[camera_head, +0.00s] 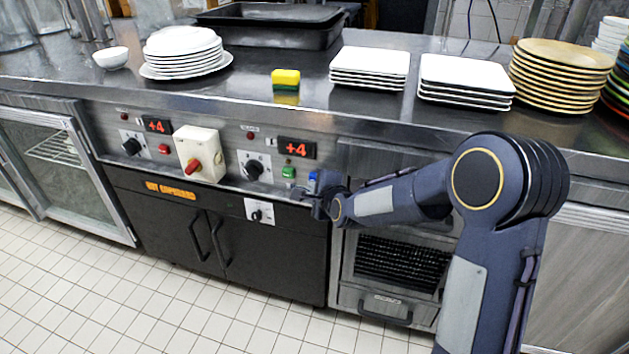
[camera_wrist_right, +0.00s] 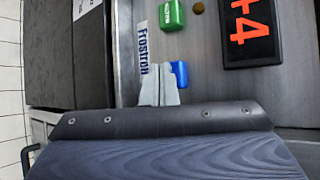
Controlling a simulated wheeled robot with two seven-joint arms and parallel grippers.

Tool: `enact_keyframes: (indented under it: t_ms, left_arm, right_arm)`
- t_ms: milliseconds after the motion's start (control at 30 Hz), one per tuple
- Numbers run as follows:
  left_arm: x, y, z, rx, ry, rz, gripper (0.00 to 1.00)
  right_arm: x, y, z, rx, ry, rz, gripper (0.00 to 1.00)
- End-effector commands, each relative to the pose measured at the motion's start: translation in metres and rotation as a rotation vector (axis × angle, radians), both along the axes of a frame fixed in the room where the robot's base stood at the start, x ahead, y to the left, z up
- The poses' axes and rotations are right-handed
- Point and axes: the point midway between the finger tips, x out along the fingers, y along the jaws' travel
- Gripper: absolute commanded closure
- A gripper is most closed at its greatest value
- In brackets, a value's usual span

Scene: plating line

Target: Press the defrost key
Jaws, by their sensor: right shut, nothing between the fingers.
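The control panel carries a blue key (camera_head: 312,177) and a green key (camera_head: 289,172) below a red "+4" display (camera_head: 297,149). No "defrost" lettering is legible on either key. My right gripper (camera_head: 318,198) is shut and empty, close in front of the panel at the blue key. In the right wrist view its fingertips (camera_wrist_right: 159,88) lie beside the blue key (camera_wrist_right: 180,74) and partly cover it. I cannot tell whether they touch it. The green key (camera_wrist_right: 172,15) is clear of the fingers. My left gripper is not in view.
A black knob (camera_head: 254,169) and a white box with a red switch (camera_head: 200,154) are on the panel left of the keys. The counter above holds white plates (camera_head: 182,50), square plates (camera_head: 369,66) and a yellow sponge (camera_head: 286,78). The tiled floor in front is clear.

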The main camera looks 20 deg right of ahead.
Motion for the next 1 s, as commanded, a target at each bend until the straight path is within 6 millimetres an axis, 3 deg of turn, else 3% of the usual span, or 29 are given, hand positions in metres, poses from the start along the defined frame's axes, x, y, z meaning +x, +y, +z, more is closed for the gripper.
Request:
enact_keyframes:
  t_ms: [1000]
  left_arm:
    - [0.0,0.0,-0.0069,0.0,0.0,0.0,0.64]
  right_arm:
    - [0.0091,-0.0066,0.0001,0.0,-0.001,-0.001,1.0]
